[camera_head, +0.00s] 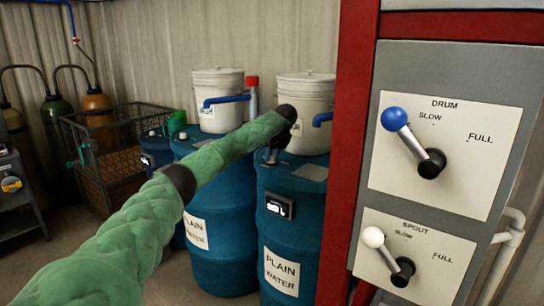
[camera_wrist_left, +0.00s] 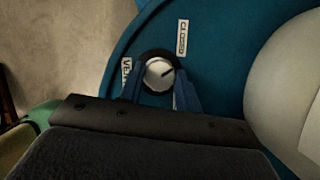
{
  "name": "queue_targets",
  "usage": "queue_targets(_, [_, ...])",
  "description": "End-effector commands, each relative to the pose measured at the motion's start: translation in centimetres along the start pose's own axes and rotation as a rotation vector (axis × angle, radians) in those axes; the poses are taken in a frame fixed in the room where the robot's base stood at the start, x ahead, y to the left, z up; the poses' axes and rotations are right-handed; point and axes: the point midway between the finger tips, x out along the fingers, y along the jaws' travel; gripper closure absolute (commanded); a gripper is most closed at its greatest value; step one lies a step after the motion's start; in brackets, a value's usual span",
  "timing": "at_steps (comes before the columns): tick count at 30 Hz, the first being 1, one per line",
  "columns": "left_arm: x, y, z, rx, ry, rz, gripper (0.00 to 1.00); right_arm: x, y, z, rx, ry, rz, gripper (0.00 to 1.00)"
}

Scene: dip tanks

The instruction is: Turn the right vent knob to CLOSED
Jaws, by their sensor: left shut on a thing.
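The vent knob (camera_wrist_left: 158,75) shows in the left wrist view, round and white with a dark line pointing right and slightly up. It sits in a black ring on the blue drum top. A CLOSED label (camera_wrist_left: 182,38) is above and right of it; the line does not point straight at it. A partly hidden VENT label (camera_wrist_left: 126,72) is at its left. My left gripper (camera_wrist_left: 159,88) is shut on the knob, one blue finger on each side. In the head view my left gripper (camera_head: 273,155) is over the right blue drum (camera_head: 290,225); the knob is hidden there.
White buckets (camera_head: 218,98) stand on the drums; the right bucket (camera_head: 305,105) is close beside my gripper. A red post (camera_head: 345,150) and a grey panel (camera_head: 440,75) with DRUM and SPOUT levers stand at the right. A wire crate (camera_head: 110,150) is at the left.

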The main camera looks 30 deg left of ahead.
Motion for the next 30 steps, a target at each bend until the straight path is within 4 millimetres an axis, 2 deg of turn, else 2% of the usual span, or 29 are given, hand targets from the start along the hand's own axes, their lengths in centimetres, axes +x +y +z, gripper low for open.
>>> queue_targets(12, [-0.12, -0.13, 0.1, -0.159, 0.0, 0.064, 0.89, 0.05, 0.1, -0.12, 0.003, 0.004, 0.001, 0.64])
queue_targets(28, [-0.11, -0.15, 0.08, -0.176, 0.0, 0.071, 0.89, 0.13, 0.08, 0.3, 0.005, -0.003, 0.0, 0.64])
queue_targets(29, [-0.11, -0.15, 0.08, -0.176, 0.0, 0.071, 0.6, 0.13, 0.07, 0.3, 0.005, -0.003, 0.0, 0.64])
queue_targets(30, [-0.11, -0.14, 0.07, -0.176, 0.0, 0.071, 0.53, 0.13, 0.06, 0.29, 0.004, -0.003, 0.0, 0.64])
